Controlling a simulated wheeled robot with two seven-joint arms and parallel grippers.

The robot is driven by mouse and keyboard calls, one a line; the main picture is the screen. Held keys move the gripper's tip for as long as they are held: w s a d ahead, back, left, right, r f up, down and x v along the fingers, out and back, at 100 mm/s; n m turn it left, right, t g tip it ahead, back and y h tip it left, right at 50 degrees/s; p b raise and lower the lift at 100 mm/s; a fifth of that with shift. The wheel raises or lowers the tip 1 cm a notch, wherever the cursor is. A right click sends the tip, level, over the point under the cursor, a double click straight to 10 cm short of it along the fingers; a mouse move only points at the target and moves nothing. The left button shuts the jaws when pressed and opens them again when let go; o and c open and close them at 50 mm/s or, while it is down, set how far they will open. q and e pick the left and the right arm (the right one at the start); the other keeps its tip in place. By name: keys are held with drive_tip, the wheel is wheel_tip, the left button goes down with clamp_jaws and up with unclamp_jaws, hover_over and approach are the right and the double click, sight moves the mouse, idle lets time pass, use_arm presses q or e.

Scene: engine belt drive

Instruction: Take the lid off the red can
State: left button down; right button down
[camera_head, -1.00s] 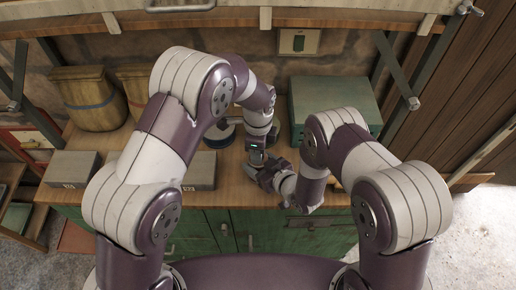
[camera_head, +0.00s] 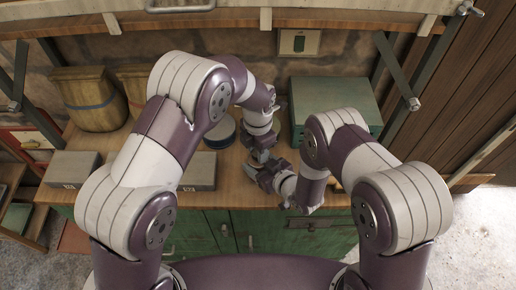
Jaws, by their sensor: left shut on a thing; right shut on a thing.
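My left gripper (camera_head: 262,157) points down over the workbench near its front edge, its fingers close above those of my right gripper (camera_head: 257,173). My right gripper reaches in from the right, low over the bench. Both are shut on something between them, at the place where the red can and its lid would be. The can and lid are hidden by the grippers and wrists, so I cannot tell whether the lid is seated or apart.
The wooden workbench (camera_head: 232,178) carries a round dark-blue tin (camera_head: 220,133), a grey box (camera_head: 199,172), another grey box (camera_head: 72,168) and a green metal case (camera_head: 335,97). Two wooden buckets stand back left. Some bench between the grey boxes is clear.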

use_arm(q)
drive_tip(key=shift+n, duration=0.9)
drive_tip(key=shift+r, duration=0.2)
drive_tip(key=shift+r, duration=0.95)
drive_tip(key=shift+r, duration=2)
use_arm(e)
drive_tip(key=shift+c, duration=0.6)
unclamp_jaws()
